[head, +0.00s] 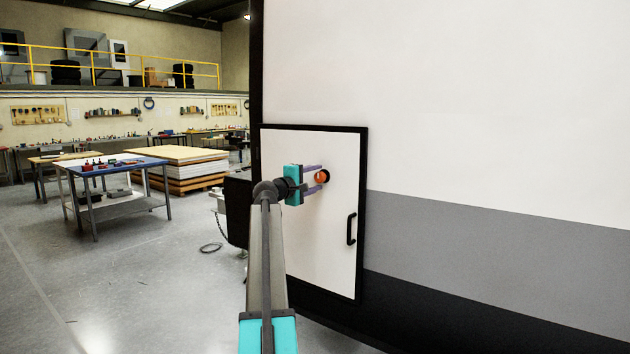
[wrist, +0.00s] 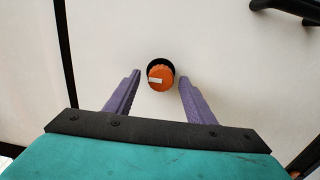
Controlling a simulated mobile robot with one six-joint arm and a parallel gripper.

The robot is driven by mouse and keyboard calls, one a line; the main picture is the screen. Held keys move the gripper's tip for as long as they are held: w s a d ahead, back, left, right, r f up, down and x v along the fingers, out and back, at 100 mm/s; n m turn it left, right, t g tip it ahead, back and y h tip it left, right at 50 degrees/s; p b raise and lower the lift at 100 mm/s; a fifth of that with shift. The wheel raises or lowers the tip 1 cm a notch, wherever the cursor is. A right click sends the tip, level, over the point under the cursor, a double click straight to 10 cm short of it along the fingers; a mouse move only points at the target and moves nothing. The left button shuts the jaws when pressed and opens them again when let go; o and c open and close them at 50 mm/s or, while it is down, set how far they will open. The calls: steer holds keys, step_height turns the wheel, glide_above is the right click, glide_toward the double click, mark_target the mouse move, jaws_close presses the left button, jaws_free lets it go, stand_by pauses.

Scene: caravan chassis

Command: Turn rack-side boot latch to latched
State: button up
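The boot latch is an orange ribbed knob (head: 321,178) on a black round base, set in the white boot door (head: 325,245). In the wrist view the orange knob (wrist: 160,77) carries a small white mark lying roughly level. My gripper (head: 318,178) is open, its two purple fingers pointing at the door. In the wrist view the gripper (wrist: 158,90) has one finger on each side of the knob, with clear gaps. I cannot tell whether the fingertips reach alongside the knob in depth.
A black handle (head: 351,228) stands out from the door to the right of the knob. A black frame (head: 364,200) borders the door. A blue-topped workbench (head: 112,165) and a stack of boards (head: 180,165) stand to the left, with open floor (head: 150,270) before them.

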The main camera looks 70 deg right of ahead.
stand_by(0.3)
steer(key=shift+a+f, duration=0.1)
steer(key=shift+a, duration=0.4)
steer(key=b+v, duration=0.3)
steer(key=v, duration=1)
steer(key=shift+d, duration=0.1)
